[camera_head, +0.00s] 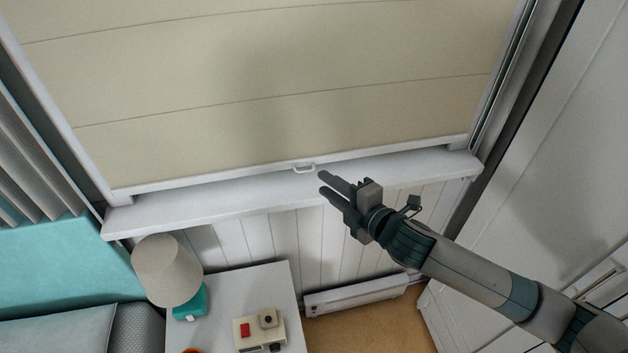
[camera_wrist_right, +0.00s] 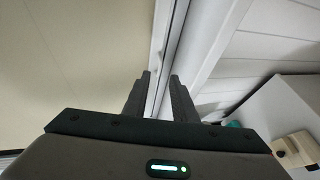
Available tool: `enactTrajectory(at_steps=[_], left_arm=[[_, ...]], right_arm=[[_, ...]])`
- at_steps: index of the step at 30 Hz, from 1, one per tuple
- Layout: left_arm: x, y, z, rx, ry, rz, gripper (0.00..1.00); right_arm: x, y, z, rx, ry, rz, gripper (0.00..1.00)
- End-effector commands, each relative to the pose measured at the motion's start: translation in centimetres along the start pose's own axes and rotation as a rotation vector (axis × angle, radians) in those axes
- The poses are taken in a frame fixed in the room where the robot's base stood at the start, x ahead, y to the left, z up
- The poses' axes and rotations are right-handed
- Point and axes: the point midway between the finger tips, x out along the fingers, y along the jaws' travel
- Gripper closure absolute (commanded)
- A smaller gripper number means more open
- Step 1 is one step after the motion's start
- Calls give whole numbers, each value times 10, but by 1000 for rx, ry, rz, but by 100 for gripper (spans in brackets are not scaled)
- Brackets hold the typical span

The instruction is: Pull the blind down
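The cream blind (camera_head: 290,70) covers the window, and its white bottom bar (camera_head: 220,180) sits just above the sill. A small white handle (camera_head: 304,168) hangs at the middle of the bar. My right gripper (camera_head: 322,183) is just right of and below the handle, apart from it in the head view. In the right wrist view its two fingers (camera_wrist_right: 160,98) stand apart with a gap between them, open and empty. The blind (camera_wrist_right: 75,60) fills the left of that view; the handle cannot be made out there. My left gripper is not in view.
A white sill (camera_head: 400,172) runs under the blind. Below stand a white table (camera_head: 235,290) with a lamp (camera_head: 166,270) and a cream camera-like device (camera_head: 260,330), and a bed (camera_head: 55,265) at left. A white door or cabinet (camera_head: 560,170) stands at right.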

Motion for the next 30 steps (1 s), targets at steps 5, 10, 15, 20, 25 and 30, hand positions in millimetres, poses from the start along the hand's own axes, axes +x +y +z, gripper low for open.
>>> enactTrajectory(at_steps=[5,10,15,20,25,30], left_arm=[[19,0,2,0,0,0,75],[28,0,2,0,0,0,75],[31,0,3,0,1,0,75],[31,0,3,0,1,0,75],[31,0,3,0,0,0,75],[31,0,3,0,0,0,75]], right_arm=[[32,-2,0,0,0,3,75],[52,-2,0,0,0,0,75],[61,0,0,-1,-1,0,75],[62,0,0,0,-1,-1,75],[62,0,0,0,-1,-1,78],[62,0,0,0,-1,0,100]])
